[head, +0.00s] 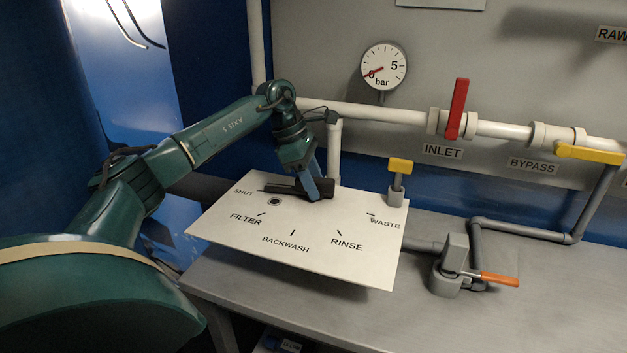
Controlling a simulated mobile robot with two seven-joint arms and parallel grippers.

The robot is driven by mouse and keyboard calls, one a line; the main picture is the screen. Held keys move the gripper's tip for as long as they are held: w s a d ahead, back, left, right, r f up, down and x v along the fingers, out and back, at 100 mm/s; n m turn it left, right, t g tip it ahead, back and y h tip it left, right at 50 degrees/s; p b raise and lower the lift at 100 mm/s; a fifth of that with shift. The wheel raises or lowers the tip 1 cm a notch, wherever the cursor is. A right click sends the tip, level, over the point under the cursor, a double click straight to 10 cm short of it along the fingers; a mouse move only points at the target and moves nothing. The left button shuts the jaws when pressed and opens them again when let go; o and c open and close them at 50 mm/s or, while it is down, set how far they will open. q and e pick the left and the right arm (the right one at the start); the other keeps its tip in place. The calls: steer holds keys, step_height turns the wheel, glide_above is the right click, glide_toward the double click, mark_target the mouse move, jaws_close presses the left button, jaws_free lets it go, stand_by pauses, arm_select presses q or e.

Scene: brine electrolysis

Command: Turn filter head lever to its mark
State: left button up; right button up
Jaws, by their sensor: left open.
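The filter head plate (345,265) is a white, tilted panel with marks SHUT, FILTER, BACKWASH, RINSE and WASTE. A dark bar, which looks like the filter head lever (284,188), lies near its upper edge with one end towards the SHUT mark. A small dark round piece (274,201) sits just below it. My left gripper (318,193) points down at the right part of the bar and is open. Its fingers overlap the bar in the picture, so I cannot tell whether they touch it. My right gripper is not in view.
A yellow-handled valve (400,166) stands at the plate's upper right. An orange-handled valve (497,279) is on the grey bench (560,300). A red lever (457,108) at INLET, a yellow lever (590,153) near BYPASS and a pressure gauge (384,66) are behind.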

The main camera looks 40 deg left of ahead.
mark_target(291, 187)
arm_select(q)
steer(key=p+v, duration=0.1)
steer(key=v, duration=1.2)
steer(key=shift+r, duration=0.1)
